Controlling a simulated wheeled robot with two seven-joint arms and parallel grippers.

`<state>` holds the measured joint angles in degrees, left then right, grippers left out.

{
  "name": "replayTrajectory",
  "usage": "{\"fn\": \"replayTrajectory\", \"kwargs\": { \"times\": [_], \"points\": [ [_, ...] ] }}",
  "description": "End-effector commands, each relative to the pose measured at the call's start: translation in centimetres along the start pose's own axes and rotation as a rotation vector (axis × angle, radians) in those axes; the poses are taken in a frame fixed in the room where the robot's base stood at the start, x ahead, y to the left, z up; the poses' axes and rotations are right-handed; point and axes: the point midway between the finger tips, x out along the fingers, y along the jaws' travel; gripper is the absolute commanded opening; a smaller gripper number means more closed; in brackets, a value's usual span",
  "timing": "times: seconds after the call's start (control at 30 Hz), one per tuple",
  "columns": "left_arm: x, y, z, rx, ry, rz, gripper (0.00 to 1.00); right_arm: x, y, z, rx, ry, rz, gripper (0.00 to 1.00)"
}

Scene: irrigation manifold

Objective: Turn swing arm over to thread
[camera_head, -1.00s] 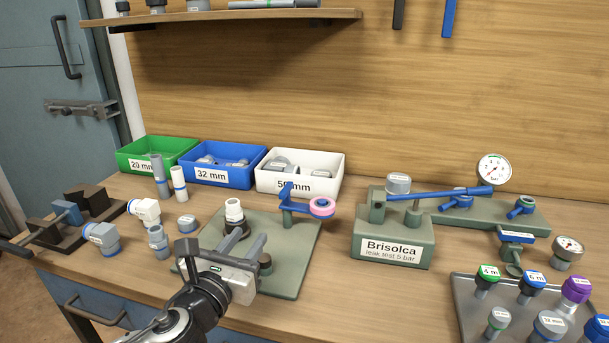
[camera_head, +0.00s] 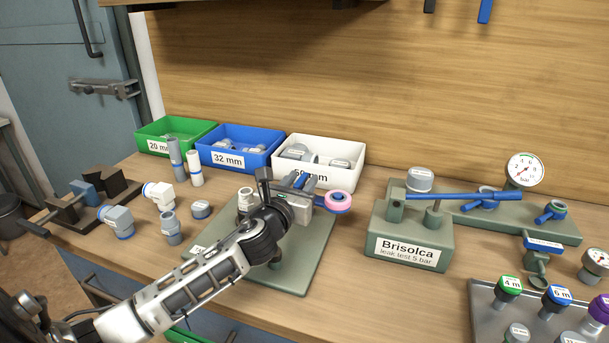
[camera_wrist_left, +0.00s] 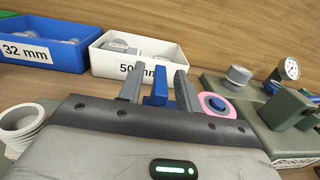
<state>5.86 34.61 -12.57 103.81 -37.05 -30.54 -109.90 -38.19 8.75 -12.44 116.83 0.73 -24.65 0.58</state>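The swing arm (camera_head: 319,201) is blue and carries a pink tape roll (camera_head: 339,203) at its right end. It stands on a green base plate (camera_head: 308,250) and points right, away from the thread. The thread (camera_head: 244,198) is a white fitting on the plate's left part, partly hidden by my left arm; its ribbed side shows in the left wrist view (camera_wrist_left: 22,122). My left gripper (camera_head: 304,181) is at the swing arm, with its blue upright post (camera_wrist_left: 156,89) between the fingers. The fingers look open, with a small gap on the right. My right gripper is not in view.
The white 50 mm bin (camera_head: 333,150) stands close behind the gripper, beside the blue 32 mm bin (camera_head: 240,147). The Brisolca leak tester (camera_head: 408,239) stands to the right. Loose fittings and pipes stand left of the plate. Bench between plate and tester is clear.

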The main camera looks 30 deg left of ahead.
Motion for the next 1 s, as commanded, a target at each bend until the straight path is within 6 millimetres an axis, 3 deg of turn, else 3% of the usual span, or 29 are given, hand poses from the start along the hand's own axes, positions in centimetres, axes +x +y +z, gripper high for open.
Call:
{"fn": "replayTrajectory", "kwargs": {
  "times": [0.2, 0.5, 0.53, 0.63, 0.67, 0.87, 1.0],
  "points": [
    [2.1, 0.0, 0.0, -0.001, 0.000, 0.000, 0.35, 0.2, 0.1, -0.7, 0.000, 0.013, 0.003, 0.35],
    [2.3, 0.0, -0.1, 0.000, 0.000, -0.001, 0.35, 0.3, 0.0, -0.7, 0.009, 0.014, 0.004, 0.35],
    [2.3, 0.0, -0.1, 0.000, 0.000, -0.001, 0.32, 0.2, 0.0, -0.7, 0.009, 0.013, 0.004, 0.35],
    [2.3, 0.0, -0.1, 0.000, 0.000, -0.001, 0.04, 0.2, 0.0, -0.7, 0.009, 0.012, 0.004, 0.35],
    [2.3, 0.0, -0.1, 0.000, 0.000, -0.001, 0.00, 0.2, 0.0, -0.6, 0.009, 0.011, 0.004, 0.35],
    [2.3, 0.0, 0.1, 0.003, -0.001, -0.017, 0.00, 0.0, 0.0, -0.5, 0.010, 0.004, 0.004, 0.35],
    [2.2, 0.3, 0.1, 0.010, -0.001, -0.119, 0.00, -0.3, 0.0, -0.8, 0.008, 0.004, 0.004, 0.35]
  ]
}}
